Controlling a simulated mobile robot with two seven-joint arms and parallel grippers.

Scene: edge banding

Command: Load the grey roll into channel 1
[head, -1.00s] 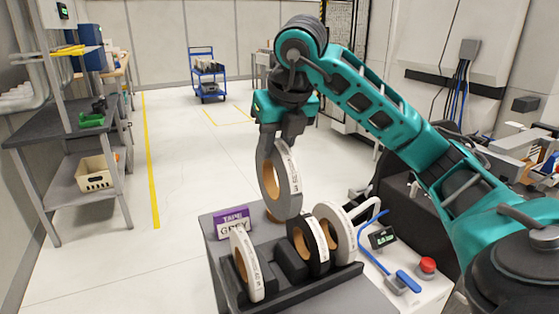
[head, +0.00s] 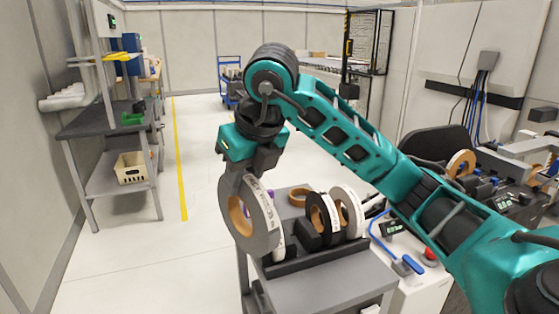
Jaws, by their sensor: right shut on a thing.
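My right gripper (head: 243,178) is shut on the grey roll (head: 264,226) at its upper rim. The roll is a wide grey ring with a tan core and a printed white strip on its edge. It hangs upright at the left side of the grey cart, in front of part of a white roll in the rack. I cannot tell whether it touches the rack. My left gripper is not in view. No channel marked 1 can be made out.
The grey cart (head: 345,278) carries a dark rack with a black roll (head: 316,212) and white rolls (head: 353,207). A tan ring lies behind them. A machine with a tan-cored roll (head: 461,164) stands at right. Shelving (head: 95,124) stands left; the floor between is clear.

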